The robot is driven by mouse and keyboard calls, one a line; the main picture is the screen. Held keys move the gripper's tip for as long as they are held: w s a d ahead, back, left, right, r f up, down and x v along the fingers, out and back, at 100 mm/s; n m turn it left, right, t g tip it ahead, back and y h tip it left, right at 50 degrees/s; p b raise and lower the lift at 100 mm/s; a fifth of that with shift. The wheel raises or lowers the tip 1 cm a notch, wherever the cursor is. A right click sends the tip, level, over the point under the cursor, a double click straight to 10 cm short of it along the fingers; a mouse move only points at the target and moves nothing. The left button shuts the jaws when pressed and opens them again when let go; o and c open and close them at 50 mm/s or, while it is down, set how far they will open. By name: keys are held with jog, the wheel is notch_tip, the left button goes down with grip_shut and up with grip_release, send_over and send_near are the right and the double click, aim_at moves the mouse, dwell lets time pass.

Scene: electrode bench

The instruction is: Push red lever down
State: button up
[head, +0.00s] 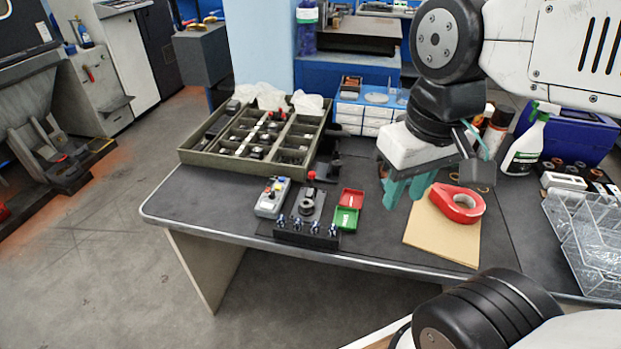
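A red lever tip (311,176) stands up at the back of a black fixture (307,212) near the front edge of the dark bench. The fixture carries a round ring and a row of small metal fittings along its front. The lever is small in view and its exact tilt is hard to tell. My gripper (404,198), with teal fingers pointing down, hangs over the bench to the right of the fixture. Its fingers look apart, with nothing between them. It does not touch the lever.
A divided parts tray (195,151) sits behind.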

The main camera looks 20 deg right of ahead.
jog(key=shift+w+a+f, duration=0.1)
jog(key=shift+f, duration=0.15)
jog(key=c, duration=0.5)
jog(key=w+a+f+n+g, duration=0.1)
jog(key=w, duration=0.5)
jog(key=w+a+f+n+g+h, duration=0.1)
jog(key=w, duration=0.5)
jog(key=w+a+f+n+g+h, duration=0.1)
jog(key=w+a+f+n+g, duration=0.1)
jog(key=w, duration=0.4)
jog(key=shift+w, duration=0.2)
grip_shut()
jog(key=w+a+f+n+h, duration=0.1)
jog(key=w+a+f+n, duration=0.1)
jog(key=w, duration=0.5)
jog(key=w+a+f+n+h, duration=0.1)
jog(key=w+f+n, duration=0.2)
jog(key=w, duration=0.4)
jog(key=w+a+f+n+h, duration=0.1)
jog(key=w+a+f+n, duration=0.1)
jog(key=w, duration=0.6)
jog(key=shift+a+f+n+t, duration=0.3)
jog(key=shift+f+n, duration=0.1)
jog(key=shift+n, duration=0.3)
